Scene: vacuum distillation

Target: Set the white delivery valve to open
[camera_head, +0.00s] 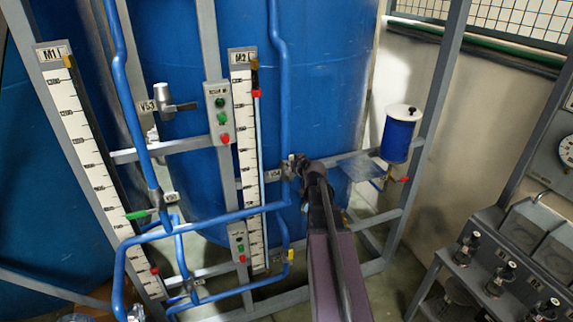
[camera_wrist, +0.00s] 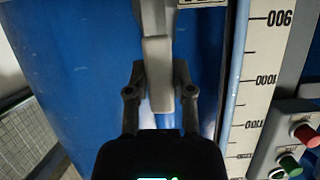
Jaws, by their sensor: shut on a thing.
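The delivery valve's pale grey-white handle (camera_wrist: 157,60) lies between the two fingers of my gripper (camera_wrist: 159,72) in the wrist view. The handle points down towards my palm, roughly in line with the blue pipe seen behind it. My gripper is shut on this handle. In the head view my gripper (camera_head: 298,165) is at the blue vertical pipe (camera_head: 284,110), just right of a small valve label (camera_head: 274,174). My gripper and arm hide most of the valve there.
Left are the M2 scale (camera_head: 246,150), a button box (camera_head: 219,112), valve V53 (camera_head: 170,106) and the M1 scale (camera_head: 80,130). A small blue vessel (camera_head: 398,137) hangs to the right. A blue tank (camera_head: 325,70) stands behind. An instrument bench (camera_head: 500,245) is at lower right.

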